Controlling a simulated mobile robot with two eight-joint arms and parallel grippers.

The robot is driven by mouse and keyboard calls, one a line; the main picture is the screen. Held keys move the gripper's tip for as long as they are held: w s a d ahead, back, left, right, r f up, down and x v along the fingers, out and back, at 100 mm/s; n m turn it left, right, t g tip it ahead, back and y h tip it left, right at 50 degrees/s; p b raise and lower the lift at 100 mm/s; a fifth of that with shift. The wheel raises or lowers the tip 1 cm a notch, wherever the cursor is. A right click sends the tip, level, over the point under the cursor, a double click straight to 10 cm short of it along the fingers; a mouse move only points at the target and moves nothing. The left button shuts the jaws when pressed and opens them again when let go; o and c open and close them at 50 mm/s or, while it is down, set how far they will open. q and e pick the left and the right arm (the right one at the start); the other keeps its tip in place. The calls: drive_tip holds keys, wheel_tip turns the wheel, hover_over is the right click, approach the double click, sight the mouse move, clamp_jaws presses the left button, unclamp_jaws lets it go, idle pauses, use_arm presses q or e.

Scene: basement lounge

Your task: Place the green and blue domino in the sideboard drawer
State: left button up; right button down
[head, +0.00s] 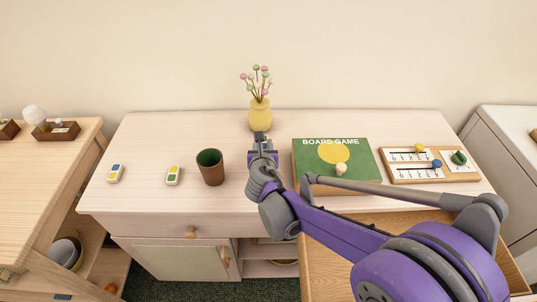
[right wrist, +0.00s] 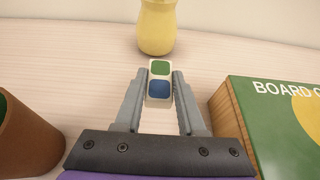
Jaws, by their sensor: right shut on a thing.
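The green and blue domino (right wrist: 159,82) is a small white tile with one green and one blue square. It shows between the fingertips of my right gripper (right wrist: 159,96), which is shut on it above the sideboard top (head: 225,128). In the head view my right gripper (head: 262,140) is just in front of the yellow vase and hides the domino. The sideboard drawer (head: 322,265) at the lower right is pulled open, with its wooden inside showing and my right arm covering much of it. My left gripper is not in view.
Two other dominoes, blue and yellow (head: 115,173) and yellow and green (head: 173,176), lie left of a brown cup (head: 211,174). The vase (head: 260,114) stands behind my gripper. A board game box (head: 310,155) and a counting board (head: 405,178) are at right.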

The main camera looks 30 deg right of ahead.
drive_tip(key=shift+f+b, duration=0.5)
drive_tip(key=shift+f, duration=2)
drive_tip(key=shift+f, duration=0.1)
drive_tip(key=c, duration=0.5)
unclamp_jaws()
